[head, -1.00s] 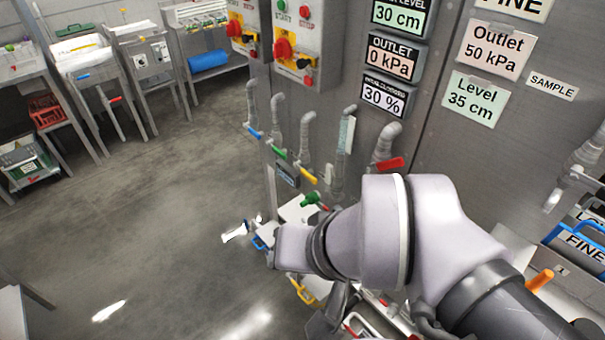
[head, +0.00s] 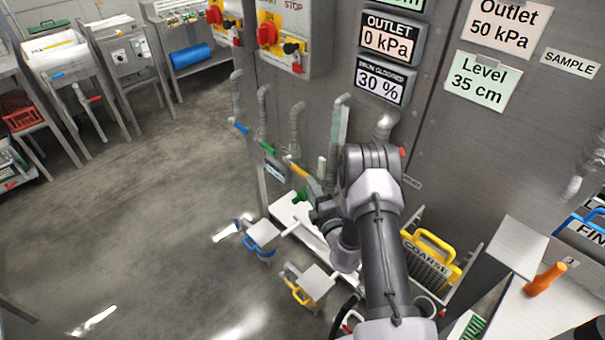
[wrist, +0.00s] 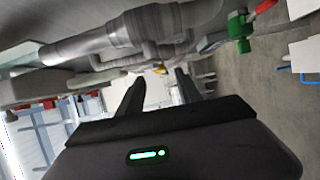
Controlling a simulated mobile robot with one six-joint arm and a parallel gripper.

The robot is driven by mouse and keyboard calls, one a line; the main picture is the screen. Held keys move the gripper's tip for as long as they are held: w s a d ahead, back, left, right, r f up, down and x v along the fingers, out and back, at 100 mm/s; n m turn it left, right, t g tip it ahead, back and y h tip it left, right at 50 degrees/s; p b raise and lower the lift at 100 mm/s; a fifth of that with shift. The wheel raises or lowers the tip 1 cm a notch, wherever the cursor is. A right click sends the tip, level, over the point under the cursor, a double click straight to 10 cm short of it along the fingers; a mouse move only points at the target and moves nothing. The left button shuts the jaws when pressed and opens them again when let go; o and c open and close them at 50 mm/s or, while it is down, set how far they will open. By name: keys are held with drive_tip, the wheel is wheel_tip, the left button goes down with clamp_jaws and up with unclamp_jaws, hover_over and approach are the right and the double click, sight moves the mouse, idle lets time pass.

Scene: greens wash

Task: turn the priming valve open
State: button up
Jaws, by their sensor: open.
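Several pipes with coloured valve levers stand along the steel panel: a blue lever (head: 241,128), a green lever (head: 267,147) and a yellow lever (head: 296,167). A red lever (head: 402,152) is mostly hidden behind my arm. I cannot tell from any readable label which one is the priming valve. A green fitting (head: 301,196) sits lower, close to my gripper (head: 316,193); it also shows in the wrist view (wrist: 241,33), right of the jaws. My gripper (wrist: 158,92) is open and empty between its dark fingers, with grey pipework above and a small yellow part (wrist: 159,70) beyond.
Displays read outlet 0 kPa (head: 386,40) and 30 % (head: 381,82). Low white surfaces with a blue handle (head: 262,236) and a yellow handle (head: 303,294) lie below. A yellow-handled COARSE basket (head: 430,262) stands right of my arm. Open floor (head: 130,210) lies left.

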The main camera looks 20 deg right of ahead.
sight(303, 176)
drive_tip(key=w+b, duration=0.2)
drive_tip(key=w, duration=0.4)
drive_tip(key=shift+w+a, duration=0.15)
drive_tip(key=shift+w, duration=0.2)
clamp_jaws()
idle(0.9)
